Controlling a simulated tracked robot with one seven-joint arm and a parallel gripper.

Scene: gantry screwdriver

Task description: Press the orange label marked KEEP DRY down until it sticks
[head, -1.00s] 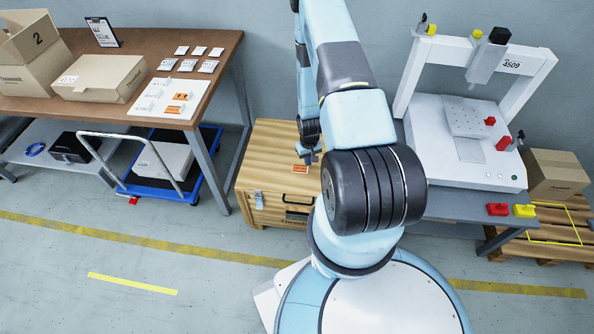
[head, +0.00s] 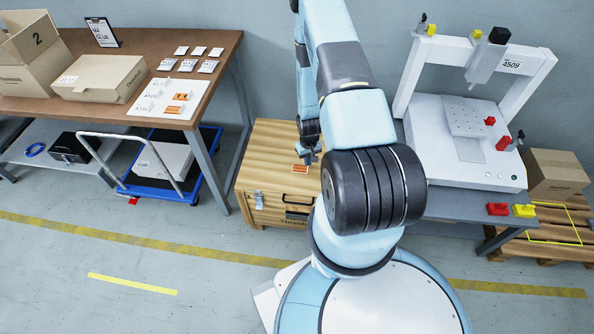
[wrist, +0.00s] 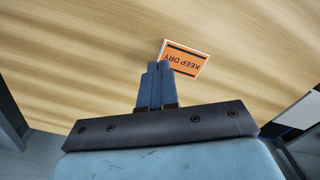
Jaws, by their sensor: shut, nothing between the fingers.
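The orange KEEP DRY label (wrist: 186,60) lies on the top of the wooden crate (wrist: 80,40). In the head view the label (head: 300,169) is a small orange patch near the front edge of the crate top (head: 262,150). My gripper (wrist: 158,66) is shut and empty, with its fingertips over the label's near left corner in the wrist view. In the head view my gripper (head: 307,160) points down just behind the label. I cannot tell whether the fingertips touch it. The fingers hide a small part of the label.
A brown workbench (head: 140,60) with boxes and a white label sheet (head: 170,98) stands at the left. A white gantry machine (head: 465,140) stands on a table at the right. A blue cart (head: 170,170) is left of the crate. The floor in front is clear.

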